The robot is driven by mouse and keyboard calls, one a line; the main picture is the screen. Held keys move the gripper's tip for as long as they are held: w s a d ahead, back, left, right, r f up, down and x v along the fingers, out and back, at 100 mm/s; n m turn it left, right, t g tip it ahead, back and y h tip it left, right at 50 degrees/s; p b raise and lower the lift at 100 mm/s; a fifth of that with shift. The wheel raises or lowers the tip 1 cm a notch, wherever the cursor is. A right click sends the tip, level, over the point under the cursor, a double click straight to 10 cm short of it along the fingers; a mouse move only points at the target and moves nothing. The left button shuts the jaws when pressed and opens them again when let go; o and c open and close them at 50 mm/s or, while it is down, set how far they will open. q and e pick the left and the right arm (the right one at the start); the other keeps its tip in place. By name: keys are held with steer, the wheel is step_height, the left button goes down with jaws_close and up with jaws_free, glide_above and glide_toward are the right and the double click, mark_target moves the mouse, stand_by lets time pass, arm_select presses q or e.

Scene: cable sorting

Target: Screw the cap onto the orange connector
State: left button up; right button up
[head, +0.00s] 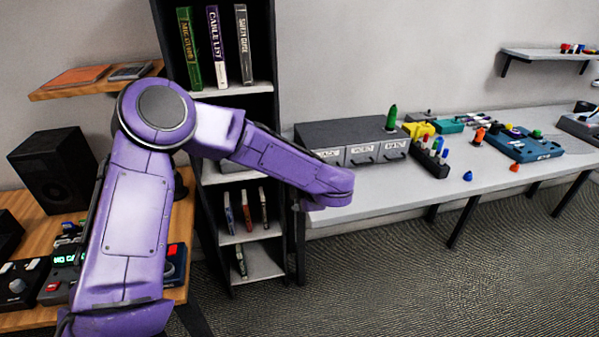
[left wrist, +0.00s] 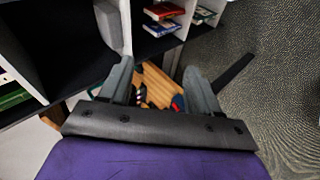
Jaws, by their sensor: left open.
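An orange connector (head: 479,135) stands on the white table, left of the blue board. A small orange-red cap-like piece (head: 514,167) lies near the table's front edge, and a blue one (head: 468,175) lies to its left. I cannot tell for sure which cap belongs to the orange connector. My left arm reaches in from the left and ends in front of the shelf, well left of the connector. My left gripper (left wrist: 158,70) shows in the left wrist view with its fingers apart and nothing between them. My right gripper is out of view.
A grey drawer unit (head: 350,137) with a green connector (head: 391,117) on top stands at the table's left end. A dark rack of coloured pieces (head: 430,158) and a blue board (head: 525,146) are on the table. A dark bookshelf (head: 285,200) stands beside my arm.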

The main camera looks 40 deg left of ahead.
arm_select(q)
steer(key=s+d+f+m+t+h, duration=0.1)
steer(key=s+d+f+m, duration=0.1)
steer(key=s+f+m, duration=0.4)
steer(key=s+d+f+m+t+h+b, duration=0.1)
steer(key=s+f+m, duration=0.15)
steer(key=f, duration=0.55)
steer(key=s+d+f+m+t, duration=0.1)
steer(key=s+d+f+m, duration=0.1)
steer(key=s+f+m, duration=0.35)
steer(key=s+d+f+m+g+h, duration=0.1)
steer(key=s+f+m, duration=0.2)
steer(key=s, duration=0.6)
steer(key=s+f+m+g+h, duration=0.2)
steer(key=s+f+m, duration=0.2)
steer(key=s+f, duration=0.4)
steer(key=s, duration=0.2)
steer(key=shift+s+d+g+b, duration=0.3)
steer(key=shift+d, duration=0.05)
